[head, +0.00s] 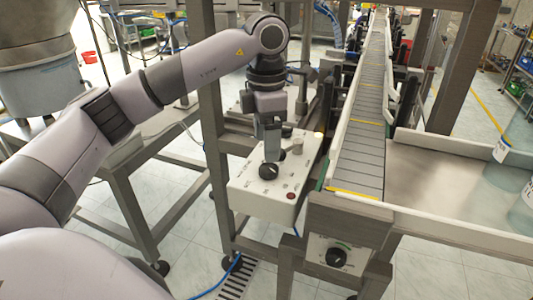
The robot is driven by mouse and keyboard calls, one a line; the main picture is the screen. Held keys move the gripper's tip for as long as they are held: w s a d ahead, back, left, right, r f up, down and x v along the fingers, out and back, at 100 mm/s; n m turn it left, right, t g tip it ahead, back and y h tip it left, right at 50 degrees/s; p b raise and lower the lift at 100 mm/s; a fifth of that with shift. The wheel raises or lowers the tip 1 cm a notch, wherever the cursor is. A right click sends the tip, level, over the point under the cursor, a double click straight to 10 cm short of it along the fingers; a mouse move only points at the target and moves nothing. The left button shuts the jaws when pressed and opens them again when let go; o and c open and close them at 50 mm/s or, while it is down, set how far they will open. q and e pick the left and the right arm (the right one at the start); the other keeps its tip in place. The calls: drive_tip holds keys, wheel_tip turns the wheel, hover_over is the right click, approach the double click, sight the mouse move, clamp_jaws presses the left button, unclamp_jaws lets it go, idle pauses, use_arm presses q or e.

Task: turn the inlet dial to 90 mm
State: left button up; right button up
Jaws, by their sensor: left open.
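A black dial (336,257) sits on a white scale plate with a green arc, on the front end of the conveyor; its markings are too small to read. Another black knob (268,171) is on top of a white control box (247,189). I cannot read which of them is labelled inlet. My left gripper (271,158) points down just above the knob on the box, close to it; I cannot tell if they touch. It is open, with nothing seen between its fingers. My right gripper is out of view.
The slatted conveyor (359,150) runs away from me right of the box, with raised side rails. A metal tray table (440,185) with clear containers is at the right. A steel frame post (214,140) stands left of the box. A red button (291,195) is on the box.

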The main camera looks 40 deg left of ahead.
sight(269, 168)
use_arm(q)
drive_tip(key=shift+r, duration=0.6)
drive_tip(key=shift+n+p, duration=0.45)
drive_tip(key=shift+n, duration=0.75)
drive_tip(key=n+p, duration=0.1)
drive_tip(key=n, duration=0.4)
drive_tip(key=shift+d, duration=0.15)
drive_tip(key=n, duration=0.2)
drive_tip(key=shift+w+f+n+p, duration=0.1)
drive_tip(key=shift+f+n+p, duration=0.05)
drive_tip(key=shift+n+p, duration=0.2)
drive_tip(key=shift+f+p, duration=0.4)
drive_tip(key=shift+f, duration=3.15)
drive_tip(key=c, duration=1.1)
